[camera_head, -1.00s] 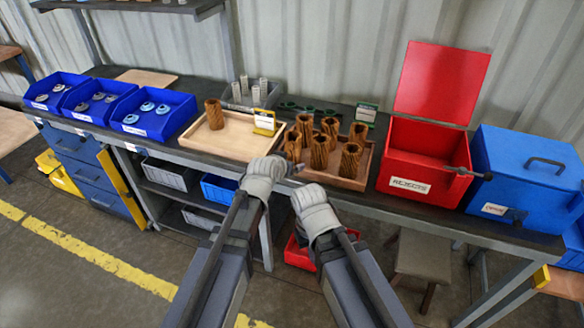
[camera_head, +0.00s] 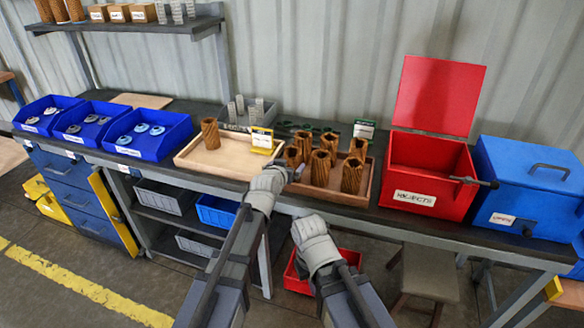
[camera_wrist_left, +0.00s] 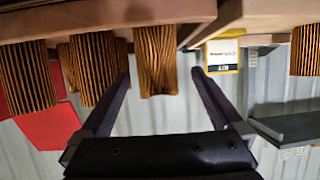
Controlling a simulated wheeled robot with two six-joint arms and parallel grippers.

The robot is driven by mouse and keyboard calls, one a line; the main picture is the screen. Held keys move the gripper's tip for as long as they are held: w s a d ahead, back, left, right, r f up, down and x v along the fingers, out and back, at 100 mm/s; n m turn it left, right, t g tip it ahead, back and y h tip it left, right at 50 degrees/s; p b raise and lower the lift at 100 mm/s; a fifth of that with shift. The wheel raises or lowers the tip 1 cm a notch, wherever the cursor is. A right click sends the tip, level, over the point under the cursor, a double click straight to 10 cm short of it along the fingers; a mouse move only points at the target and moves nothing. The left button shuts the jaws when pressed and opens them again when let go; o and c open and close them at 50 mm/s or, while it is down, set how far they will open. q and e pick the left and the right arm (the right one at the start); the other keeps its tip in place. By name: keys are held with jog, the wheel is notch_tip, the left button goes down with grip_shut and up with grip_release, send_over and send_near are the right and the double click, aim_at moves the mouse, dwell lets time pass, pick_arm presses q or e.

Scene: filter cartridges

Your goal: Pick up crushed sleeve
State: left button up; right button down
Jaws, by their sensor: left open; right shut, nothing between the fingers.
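The crushed sleeve (camera_head: 293,157), brown and pleated, stands at the left end of the right wooden tray (camera_head: 328,194). In the left wrist view, which is upside down, this sleeve (camera_wrist_left: 156,60) has a pinched middle. My left gripper (camera_head: 291,172) is open in front of it, at the tray's left edge. In the wrist view the sleeve shows between the two fingers (camera_wrist_left: 160,76); I cannot tell whether they touch it. Several straight sleeves (camera_head: 320,168) stand in the same tray. My right gripper (camera_head: 306,220) is lower, in front of the bench, shut and empty.
A left wooden tray (camera_head: 190,163) holds one sleeve (camera_head: 210,133). A yellow sign (camera_head: 262,140) stands close to my left gripper. An open red bin (camera_head: 425,205) and a blue box (camera_head: 528,190) are at right. Blue bins (camera_head: 150,145) line the left.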

pick_arm(q)
jog(key=b+x, duration=0.1)
jog(key=x, duration=0.3)
jog(key=shift+w+d, duration=0.2)
jog(key=shift+w, duration=0.15)
jog(key=shift+c, duration=0.2)
jog(key=c, duration=1.2)
